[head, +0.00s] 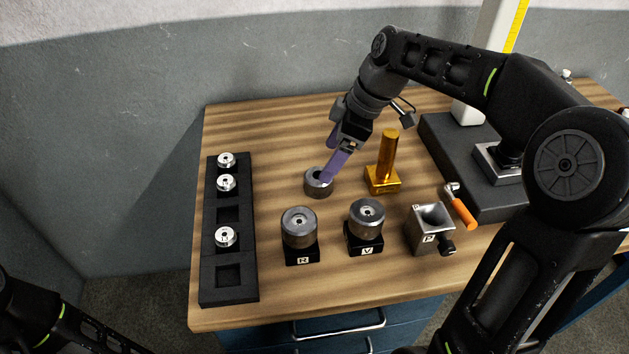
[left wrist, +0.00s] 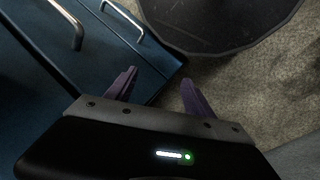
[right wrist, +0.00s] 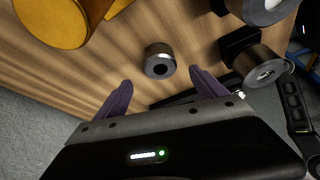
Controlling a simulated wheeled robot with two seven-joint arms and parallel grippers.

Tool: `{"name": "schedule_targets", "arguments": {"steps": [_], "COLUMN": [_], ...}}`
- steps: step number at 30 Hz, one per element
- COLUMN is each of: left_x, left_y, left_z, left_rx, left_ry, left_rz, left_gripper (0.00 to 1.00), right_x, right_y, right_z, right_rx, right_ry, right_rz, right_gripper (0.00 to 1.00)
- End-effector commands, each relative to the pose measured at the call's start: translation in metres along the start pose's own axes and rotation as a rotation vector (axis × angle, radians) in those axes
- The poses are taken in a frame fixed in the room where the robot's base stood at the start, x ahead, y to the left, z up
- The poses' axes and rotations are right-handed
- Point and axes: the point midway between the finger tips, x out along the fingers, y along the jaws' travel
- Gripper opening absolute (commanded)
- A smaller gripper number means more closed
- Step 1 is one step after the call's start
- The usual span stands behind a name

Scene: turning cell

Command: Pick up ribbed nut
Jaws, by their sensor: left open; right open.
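A short grey nut with a dark centre hole (head: 318,183) stands alone on the wooden table; I take it as the ribbed nut, though its ribs are hard to make out. It also shows in the right wrist view (right wrist: 159,62), beyond and between the fingertips. My right gripper (head: 328,174) is open, its purple fingers pointing down at the nut, and in the head view they overlap its upper right edge. In the right wrist view the gripper (right wrist: 161,79) holds nothing. My left gripper (left wrist: 158,77) is open and empty, away from the nut, above the floor beside blue drawers.
A black tray (head: 230,266) with several silver discs stands at left. Grey cylinders sit on stands marked R (head: 300,256) and V (head: 365,244), in front of the nut. A gold post (head: 389,160), a P block (head: 430,238) and an orange-handled tool (head: 463,212) stand to the right.

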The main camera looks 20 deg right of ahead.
Motion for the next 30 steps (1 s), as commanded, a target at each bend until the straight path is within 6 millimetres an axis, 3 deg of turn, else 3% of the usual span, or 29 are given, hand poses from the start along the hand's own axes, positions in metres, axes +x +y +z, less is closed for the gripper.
{"name": "schedule_targets", "arguments": {"steps": [8,16,26,30], "left_x": [-0.001,-0.003,-0.003,-0.007], "left_y": [0.001,0.001,0.001,0.003], "left_z": [0.0,0.0,0.0,0.0], "left_rx": [0.0,0.0,0.0,0.0], "left_ry": [0.0,0.0,0.0,0.0], "left_rz": [0.0,0.0,0.0,0.0], "left_gripper": [0.62,0.62,0.62,0.62], "right_x": [-0.001,0.023,0.026,0.036], "right_y": [0.0,0.0,0.0,0.0], "right_z": [0.0,0.0,0.0,-0.001], "right_rx": [0.0,0.0,0.0,0.0], "right_ry": [0.0,-0.001,0.0,-0.001], "right_rz": [0.0,-0.002,-0.001,-0.003], "right_gripper": [0.82,0.82,0.82,0.82]}}
